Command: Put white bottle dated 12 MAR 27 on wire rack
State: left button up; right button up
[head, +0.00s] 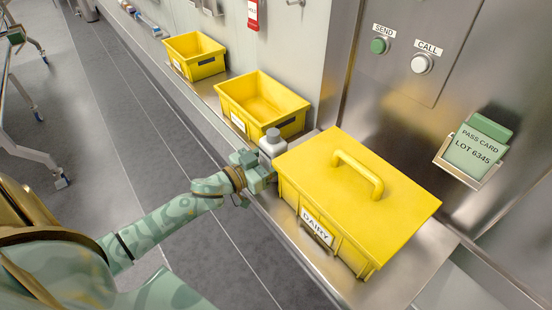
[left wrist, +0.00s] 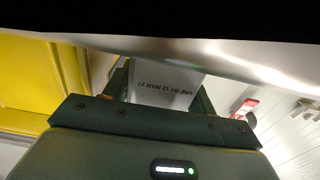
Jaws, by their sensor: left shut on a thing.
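My left gripper (head: 258,170) is shut on a white bottle (head: 272,145) with a grey cap, between the yellow lidded DAIRY box and an open yellow crate. In the left wrist view the bottle (left wrist: 165,82) sits between the fingers of my left gripper (left wrist: 160,85), its printed date upside down and reading 12 MAR 27. I cannot tell whether the bottle touches the counter. No wire rack shows in either view. My right gripper is not in view.
The lidded DAIRY box (head: 330,190) stands right beside the bottle. Open yellow crates (head: 255,95) and (head: 195,52) stand farther along the steel counter (head: 330,285). SEND (head: 379,46) and CALL (head: 421,64) buttons and a pass card holder (head: 475,155) are on the wall.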

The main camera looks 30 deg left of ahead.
pick_arm(q)
jog(key=o, duration=1.1)
